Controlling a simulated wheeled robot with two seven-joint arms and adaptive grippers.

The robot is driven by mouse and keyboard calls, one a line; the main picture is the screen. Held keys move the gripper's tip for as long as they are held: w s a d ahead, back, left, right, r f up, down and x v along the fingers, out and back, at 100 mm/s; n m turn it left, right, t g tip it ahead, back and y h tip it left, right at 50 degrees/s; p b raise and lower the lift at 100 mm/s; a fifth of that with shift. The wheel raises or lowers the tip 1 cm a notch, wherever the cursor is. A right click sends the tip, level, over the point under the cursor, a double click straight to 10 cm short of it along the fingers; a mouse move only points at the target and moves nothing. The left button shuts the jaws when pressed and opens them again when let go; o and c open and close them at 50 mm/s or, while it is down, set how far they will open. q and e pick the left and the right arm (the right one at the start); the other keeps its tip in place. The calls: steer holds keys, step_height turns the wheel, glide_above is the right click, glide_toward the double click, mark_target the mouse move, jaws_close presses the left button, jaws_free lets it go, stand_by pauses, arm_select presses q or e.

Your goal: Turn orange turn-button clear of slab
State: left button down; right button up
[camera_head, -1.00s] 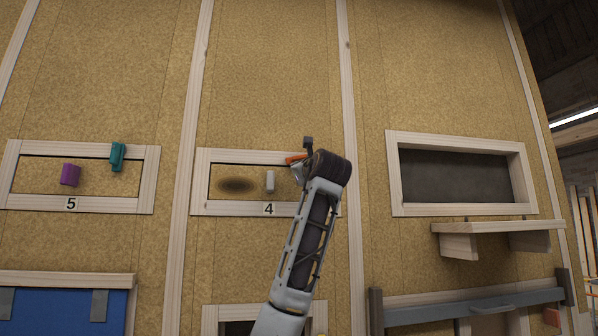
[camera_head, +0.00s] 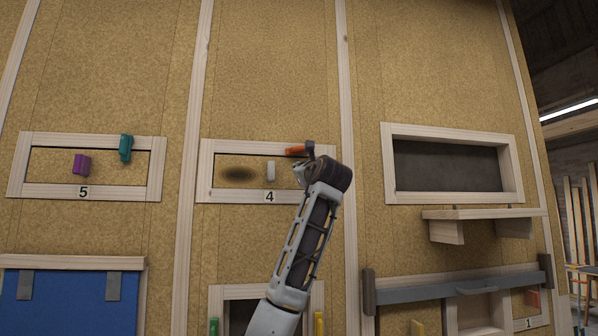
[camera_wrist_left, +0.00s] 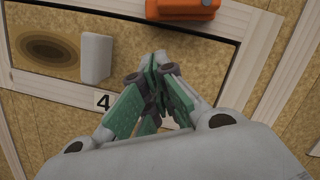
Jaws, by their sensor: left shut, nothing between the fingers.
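The orange turn-button (camera_head: 297,151) lies roughly level along the top rail of the frame marked 4. In the left wrist view the turn-button (camera_wrist_left: 182,8) is at the top edge, partly cut off, and it appears to lie on the rail above the slab's upper edge. The slab (camera_head: 254,187) fills that frame and has a white handle (camera_head: 271,171) and a dark oval knot. My left gripper (camera_wrist_left: 158,58) is shut and empty, just below the turn-button and in front of the slab's right part. In the head view my wrist hides the frame's right end.
Frame 5 (camera_head: 29,192) at left holds a panel with a purple handle (camera_head: 81,165) and a teal button (camera_head: 125,148). A wooden shelf (camera_head: 480,214) juts out under a dark opening at right. The wall above frame 4 is clear.

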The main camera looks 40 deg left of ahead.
arm_select(q)
steer(key=b+v, duration=0.2)
steer(key=v, duration=0.6)
steer(key=shift+s+d+f+b, duration=0.2)
steer(key=shift+s+f+b, duration=0.1)
steer(key=shift+f+b, duration=0.05)
arm_select(e)
step_height(320, 180, down, 3)
steer(key=shift+w+r, duration=0.1)
arm_select(q)
steer(key=shift+w, duration=0.1)
arm_select(e)
steer(key=shift+a, duration=0.2)
